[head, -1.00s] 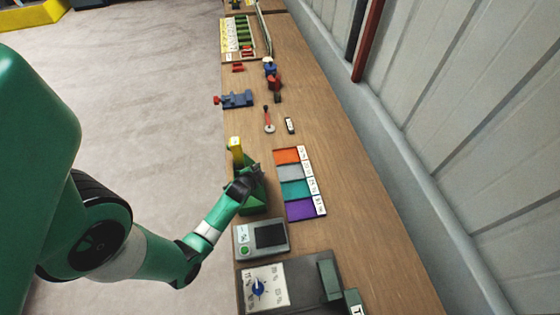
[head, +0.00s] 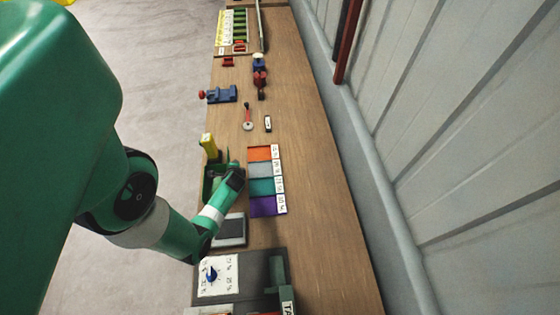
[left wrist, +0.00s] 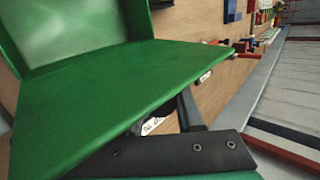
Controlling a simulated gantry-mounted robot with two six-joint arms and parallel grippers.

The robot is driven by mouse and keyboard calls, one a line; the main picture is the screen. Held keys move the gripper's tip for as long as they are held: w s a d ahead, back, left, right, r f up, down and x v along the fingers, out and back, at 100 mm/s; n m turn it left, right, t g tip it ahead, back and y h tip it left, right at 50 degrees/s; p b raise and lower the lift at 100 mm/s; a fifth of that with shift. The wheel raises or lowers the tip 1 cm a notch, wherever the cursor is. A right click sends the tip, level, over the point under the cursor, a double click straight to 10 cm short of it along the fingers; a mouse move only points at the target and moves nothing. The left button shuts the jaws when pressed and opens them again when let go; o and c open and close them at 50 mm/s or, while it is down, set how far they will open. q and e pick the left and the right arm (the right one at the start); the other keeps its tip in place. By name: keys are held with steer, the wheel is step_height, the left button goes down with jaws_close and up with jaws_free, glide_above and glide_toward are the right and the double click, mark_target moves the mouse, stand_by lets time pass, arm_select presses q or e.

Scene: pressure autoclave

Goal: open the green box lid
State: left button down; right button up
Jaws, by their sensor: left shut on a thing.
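The green box (head: 208,188) stands near the left edge of the bench in the head view. Its lid (head: 228,157) is swung up along its right side, and the dark interior shows. My left gripper (head: 235,177) is at the right of the box, shut on the lid; its fingertips are partly hidden. In the left wrist view the green lid (left wrist: 110,90) fills the middle as a slanted panel, with a dark gripper finger (left wrist: 188,112) against its lower edge. My right gripper is not in view.
A yellow block (head: 208,143) stands just behind the box. Coloured panels (head: 261,171) lie close to its right. A grey device (head: 231,230) and a dark dial unit (head: 240,275) are in front. The bench's right side is clear up to the wall.

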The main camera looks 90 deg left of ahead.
arm_select(q)
steer(key=shift+s+f, duration=0.1)
steer(key=c, duration=0.6)
jaws_free()
steer(key=shift+o, duration=0.2)
steer(key=p+v, duration=0.3)
steer(key=v, duration=0.8)
steer(key=shift+d+r+p, duration=0.25)
steer(key=shift+p, duration=0.05)
